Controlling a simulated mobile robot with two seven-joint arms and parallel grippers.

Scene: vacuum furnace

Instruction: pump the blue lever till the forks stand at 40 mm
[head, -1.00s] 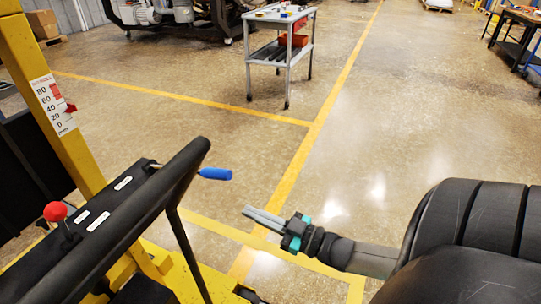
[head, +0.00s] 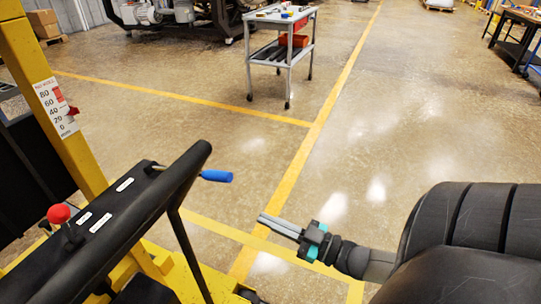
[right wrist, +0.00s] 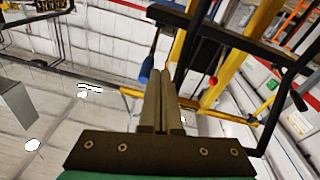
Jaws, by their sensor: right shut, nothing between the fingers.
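The blue lever grip (head: 216,176) sticks out to the right from the black panel of the yellow lift truck, past the black handlebar. It also shows in the right wrist view (right wrist: 146,70), just left of my fingertips. My right gripper (head: 262,218) is shut and empty, to the right of and below the lever in the head view, apart from it. Its long fingers fill the middle of the wrist view (right wrist: 161,74). The height scale (head: 55,107) is on the yellow mast, with a red pointer (head: 72,110) near 40; the exact reading is unclear. The forks and my left gripper are out of view.
A red-knobbed lever (head: 59,214) stands on the black panel. The black handlebar (head: 160,205) lies left of the blue grip. A grey cart (head: 285,58) with small items stands farther off. The floor around my right gripper is open.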

